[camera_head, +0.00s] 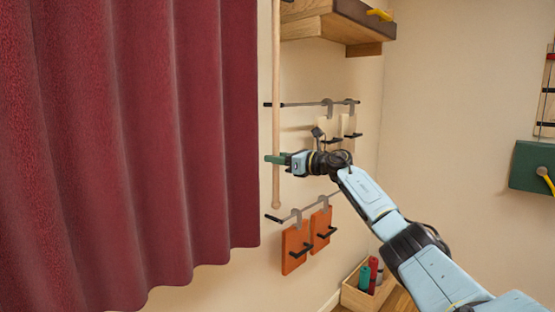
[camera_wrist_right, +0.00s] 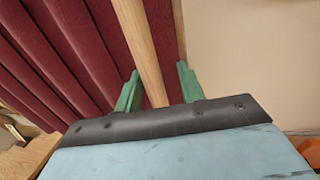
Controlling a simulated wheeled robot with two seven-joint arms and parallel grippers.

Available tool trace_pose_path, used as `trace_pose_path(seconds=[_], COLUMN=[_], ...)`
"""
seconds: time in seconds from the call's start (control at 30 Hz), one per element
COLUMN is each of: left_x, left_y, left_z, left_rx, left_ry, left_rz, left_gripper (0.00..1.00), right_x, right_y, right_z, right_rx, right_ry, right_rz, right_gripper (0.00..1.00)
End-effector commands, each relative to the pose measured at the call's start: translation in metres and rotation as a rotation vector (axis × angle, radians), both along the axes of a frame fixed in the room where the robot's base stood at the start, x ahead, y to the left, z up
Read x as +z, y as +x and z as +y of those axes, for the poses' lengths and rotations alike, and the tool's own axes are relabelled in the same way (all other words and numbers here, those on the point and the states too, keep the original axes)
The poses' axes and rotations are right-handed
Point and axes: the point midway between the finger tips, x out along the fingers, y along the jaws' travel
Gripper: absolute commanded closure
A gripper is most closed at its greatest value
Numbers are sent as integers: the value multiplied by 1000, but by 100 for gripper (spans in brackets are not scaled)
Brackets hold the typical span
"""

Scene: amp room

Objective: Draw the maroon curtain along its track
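The maroon curtain (camera_head: 130,140) hangs in deep folds on the left of the head view. It also shows in the right wrist view (camera_wrist_right: 85,50). A pale wooden rod (camera_head: 276,80) hangs upright along the curtain's right edge; its top end is out of view. My right gripper (camera_head: 270,159) is at the lower part of the rod. In the right wrist view the rod (camera_wrist_right: 140,50) stands between the two green fingers (camera_wrist_right: 158,70), which are apart, with a gap at the right finger. The curtain track is out of view. My left gripper is not in view.
A wooden shelf (camera_head: 330,22) juts from the wall above my right gripper. Wall rails with hooks hold pale tags (camera_head: 349,125) and orange boards (camera_head: 295,247) close to my right arm. A wooden box (camera_head: 358,297) with bottles stands below. A green panel (camera_head: 530,166) is at right.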

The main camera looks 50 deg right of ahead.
Motion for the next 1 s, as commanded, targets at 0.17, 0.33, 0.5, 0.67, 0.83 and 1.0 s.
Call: trace_pose_path(seconds=[0.17, 0.33, 0.5, 0.67, 0.83, 1.0], left_x=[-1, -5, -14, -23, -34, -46], left_y=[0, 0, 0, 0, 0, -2], left_z=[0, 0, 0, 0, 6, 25], left_rx=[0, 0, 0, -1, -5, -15], left_ry=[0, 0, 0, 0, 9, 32], left_rz=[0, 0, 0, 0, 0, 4], left_gripper=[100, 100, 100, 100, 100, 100], right_x=[-2, -3, -5, -4, -5, -6], right_y=[-1, -14, -35, -55, -73, -89], right_z=[0, -3, -7, -9, -15, -18], right_rx=[2, 0, 0, 2, -1, -1], right_ry=[0, -1, -3, -5, -3, 1], right_rz=[2, 2, 6, 6, 5, 4], right_gripper=[61, 61, 61, 61, 61, 61])
